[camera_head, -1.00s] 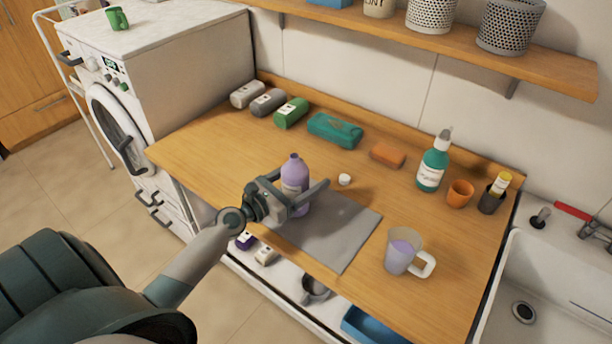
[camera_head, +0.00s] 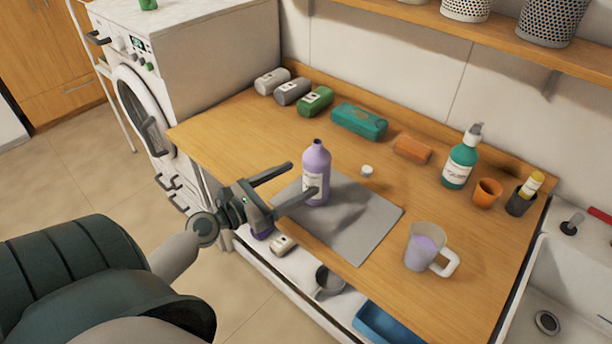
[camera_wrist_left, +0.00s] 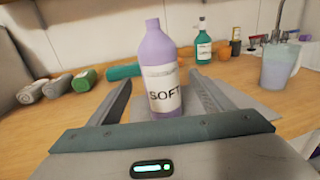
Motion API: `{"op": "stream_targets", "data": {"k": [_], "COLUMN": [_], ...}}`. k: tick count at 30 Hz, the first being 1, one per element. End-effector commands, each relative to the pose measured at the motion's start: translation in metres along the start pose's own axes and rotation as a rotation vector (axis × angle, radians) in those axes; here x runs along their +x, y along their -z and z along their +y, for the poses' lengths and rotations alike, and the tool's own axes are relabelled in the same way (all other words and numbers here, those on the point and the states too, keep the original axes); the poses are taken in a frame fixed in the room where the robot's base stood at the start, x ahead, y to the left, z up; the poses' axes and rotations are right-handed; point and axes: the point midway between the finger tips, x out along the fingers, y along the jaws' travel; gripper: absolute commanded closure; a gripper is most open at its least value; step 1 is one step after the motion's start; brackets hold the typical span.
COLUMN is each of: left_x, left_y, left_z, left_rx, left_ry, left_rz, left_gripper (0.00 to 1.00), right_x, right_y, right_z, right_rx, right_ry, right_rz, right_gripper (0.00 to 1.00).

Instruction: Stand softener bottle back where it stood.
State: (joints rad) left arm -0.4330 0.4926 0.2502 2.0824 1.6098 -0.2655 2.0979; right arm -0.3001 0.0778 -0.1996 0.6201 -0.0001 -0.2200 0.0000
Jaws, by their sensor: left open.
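The softener bottle (camera_head: 316,170) is purple with a white label and has no cap on. It stands upright on the grey mat (camera_head: 350,235) on the wooden counter. My left gripper (camera_head: 300,179) is open, with its fingers pointing at the bottle from the front left. In the left wrist view the bottle (camera_wrist_left: 161,75) stands between and beyond the two open fingers (camera_wrist_left: 163,90), its label reading "SOFT". A small white cap (camera_head: 367,170) lies on the counter just behind the mat. My right gripper is not in view.
A measuring cup with purple liquid (camera_head: 424,247) stands right of the mat. Rolled towels (camera_head: 315,101), a teal pack (camera_head: 359,120), an orange block (camera_head: 412,149), a green spray bottle (camera_head: 460,163) and an orange cup (camera_head: 486,193) line the back. The sink (camera_head: 560,270) is at right.

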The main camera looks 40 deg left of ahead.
Motion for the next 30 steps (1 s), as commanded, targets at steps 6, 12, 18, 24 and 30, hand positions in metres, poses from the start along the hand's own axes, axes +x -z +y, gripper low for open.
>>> {"op": "stream_targets", "data": {"k": [6,12,18,24,30], "left_x": [-0.0111,-0.0118,-0.0117,-0.0116,-0.0116], "left_y": [-0.0002,-0.0009,-0.0008,-0.0007,-0.0007], "left_z": [-0.0004,-0.0002,-0.0003,-0.0003,-0.0003], "left_rx": [0.000,0.000,0.000,0.000,0.000], "left_ry": [0.001,0.001,0.001,0.001,0.001], "left_rz": [0.000,0.000,0.000,0.000,0.000], "left_gripper": [0.26,0.26,0.26,0.26,0.26], "right_x": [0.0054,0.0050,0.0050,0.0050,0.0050], "right_y": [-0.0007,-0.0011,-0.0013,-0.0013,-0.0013], "right_z": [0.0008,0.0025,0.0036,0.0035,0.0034], "right_rx": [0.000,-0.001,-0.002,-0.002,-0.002], "right_ry": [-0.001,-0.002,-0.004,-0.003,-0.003], "right_rz": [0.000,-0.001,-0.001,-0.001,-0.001], "right_gripper": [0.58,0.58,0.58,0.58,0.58]}}
